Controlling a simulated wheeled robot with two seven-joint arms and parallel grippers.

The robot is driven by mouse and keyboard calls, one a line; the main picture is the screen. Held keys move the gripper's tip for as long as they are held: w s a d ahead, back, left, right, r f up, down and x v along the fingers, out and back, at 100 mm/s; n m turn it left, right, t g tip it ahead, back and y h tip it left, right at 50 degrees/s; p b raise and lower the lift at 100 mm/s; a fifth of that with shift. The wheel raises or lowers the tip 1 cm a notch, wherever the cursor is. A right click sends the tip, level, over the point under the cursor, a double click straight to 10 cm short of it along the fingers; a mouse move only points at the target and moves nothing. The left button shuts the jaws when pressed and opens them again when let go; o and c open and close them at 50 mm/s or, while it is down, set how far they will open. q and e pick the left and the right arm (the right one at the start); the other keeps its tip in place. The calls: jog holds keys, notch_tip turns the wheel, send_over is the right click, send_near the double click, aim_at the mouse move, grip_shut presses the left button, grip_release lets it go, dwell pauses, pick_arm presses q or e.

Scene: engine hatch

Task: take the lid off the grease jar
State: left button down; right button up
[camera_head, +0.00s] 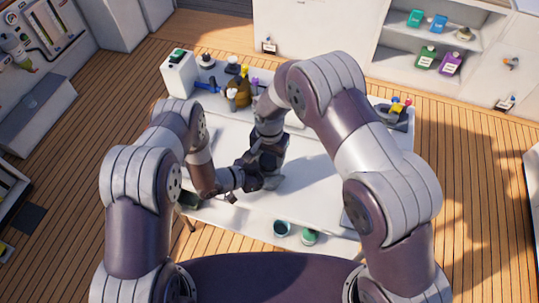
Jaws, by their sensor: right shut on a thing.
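My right gripper (268,180) points down over the middle of the white table. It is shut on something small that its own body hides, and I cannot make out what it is. My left gripper (236,182) reaches in from the left, right beside the right one, and its fingers are too dark and small to read. I cannot pick out the grease jar or its lid with certainty.
The white table (312,178) is bare right of the grippers. Bottles, including a brown one (238,88), and a white box (179,74) crowd its far left. A dark holder with colored handles (396,112) stands at the far right. Shelves (445,50) hold several containers behind.

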jog(key=o, duration=1.2)
jog(key=shift+c, duration=0.2)
notch_tip(320, 180, up, 5)
jog(key=shift+f, duration=0.2)
pick_arm(q)
grip_release()
jog(key=shift+a, duration=0.1)
